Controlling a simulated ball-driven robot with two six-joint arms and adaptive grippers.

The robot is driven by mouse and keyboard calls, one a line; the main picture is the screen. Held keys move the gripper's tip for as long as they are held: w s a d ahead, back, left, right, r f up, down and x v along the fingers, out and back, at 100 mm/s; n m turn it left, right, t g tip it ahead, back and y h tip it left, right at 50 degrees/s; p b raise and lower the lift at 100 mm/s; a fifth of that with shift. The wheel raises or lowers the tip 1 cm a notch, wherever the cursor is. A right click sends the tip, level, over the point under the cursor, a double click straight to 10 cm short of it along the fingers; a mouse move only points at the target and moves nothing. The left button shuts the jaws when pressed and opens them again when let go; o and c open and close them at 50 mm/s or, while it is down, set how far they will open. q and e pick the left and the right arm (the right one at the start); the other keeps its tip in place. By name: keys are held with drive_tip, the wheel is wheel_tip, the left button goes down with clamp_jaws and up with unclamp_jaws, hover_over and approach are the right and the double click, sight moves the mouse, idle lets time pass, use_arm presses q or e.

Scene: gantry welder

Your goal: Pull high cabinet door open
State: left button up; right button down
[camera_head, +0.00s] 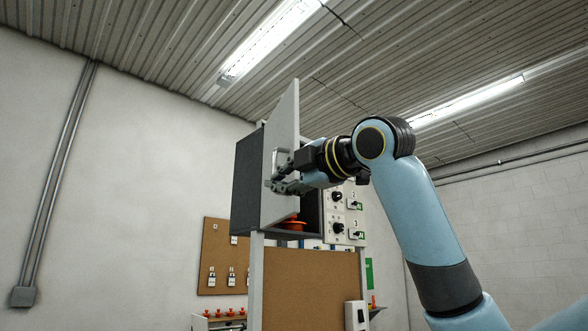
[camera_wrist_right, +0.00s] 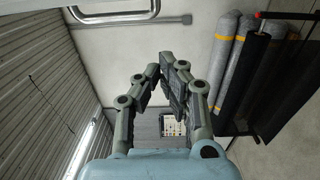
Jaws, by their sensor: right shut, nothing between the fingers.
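The high cabinet (camera_head: 247,185) is a dark grey box on posts, left of centre in the head view. Its light grey door (camera_head: 284,125) stands partly open, swung out from the box, and part of the inside shows to its right. A pale bar handle (camera_head: 276,158) is on the door, partly hidden by my right gripper. My right gripper (camera_head: 272,184) is at the door by the handle, with its fingers shut and empty; I cannot tell whether they touch it. The fingers also show closed together in the right wrist view (camera_wrist_right: 167,62). My left gripper is not in view.
A control panel with knobs (camera_head: 338,214) is to the right. Below is a brown board (camera_head: 310,285); another pegboard (camera_head: 220,255) hangs on the wall. Grey rolls (camera_wrist_right: 225,70) stand at right in the wrist view.

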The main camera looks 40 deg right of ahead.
sight(273, 193)
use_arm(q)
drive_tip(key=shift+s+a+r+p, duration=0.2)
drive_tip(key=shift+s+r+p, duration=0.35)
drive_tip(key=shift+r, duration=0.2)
use_arm(e)
drive_tip(key=shift+w+d, duration=1.75)
drive_tip(key=shift+d, duration=0.15)
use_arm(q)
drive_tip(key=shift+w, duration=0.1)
